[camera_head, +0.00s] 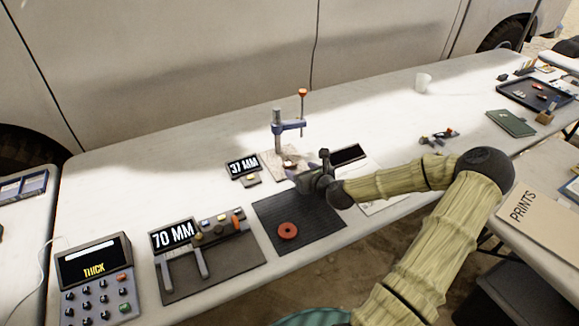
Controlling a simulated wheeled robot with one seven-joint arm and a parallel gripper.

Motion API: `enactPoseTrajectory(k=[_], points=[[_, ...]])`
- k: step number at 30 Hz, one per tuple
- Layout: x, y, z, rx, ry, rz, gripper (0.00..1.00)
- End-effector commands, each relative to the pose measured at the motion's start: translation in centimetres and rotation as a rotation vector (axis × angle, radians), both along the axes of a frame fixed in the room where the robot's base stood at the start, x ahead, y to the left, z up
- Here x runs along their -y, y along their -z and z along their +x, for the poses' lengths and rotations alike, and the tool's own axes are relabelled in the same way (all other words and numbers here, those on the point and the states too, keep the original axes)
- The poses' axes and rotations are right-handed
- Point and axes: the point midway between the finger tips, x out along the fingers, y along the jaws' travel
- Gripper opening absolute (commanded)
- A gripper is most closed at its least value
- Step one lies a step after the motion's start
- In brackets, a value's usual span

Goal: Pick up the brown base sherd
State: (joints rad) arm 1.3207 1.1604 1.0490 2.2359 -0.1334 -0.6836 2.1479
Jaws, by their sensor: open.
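I cannot pick out the brown base sherd for certain. A small brownish piece (289,164) lies under the spindle of the upright gauge (288,127), partly hidden and too small to identify. A red-orange ring-shaped piece (288,231) lies flat on the dark ribbed mat (262,212). My gripper (304,174) is open beside the gauge, just right of and nearer than the brownish piece, above the mat's far edge. Its fingers are small and dark in this view, and I cannot tell whether they touch anything.
A 37 MM display (243,166) stands left of the gauge. A large caliper reading 70 MM (173,234) lies on a board at front left, beside a THICK keypad (94,275). The table's back middle is clear.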

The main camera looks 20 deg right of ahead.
Motion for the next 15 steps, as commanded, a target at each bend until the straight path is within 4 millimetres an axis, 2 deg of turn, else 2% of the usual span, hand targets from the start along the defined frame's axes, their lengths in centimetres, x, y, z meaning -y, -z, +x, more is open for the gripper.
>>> enactPoseTrajectory(k=[8, 15], points=[[0.0, 0.0, 0.1, 0.000, 0.000, 0.000, 0.64], [-0.5, 1.2, 2.2, 0.000, -0.003, -0.001, 0.64]])
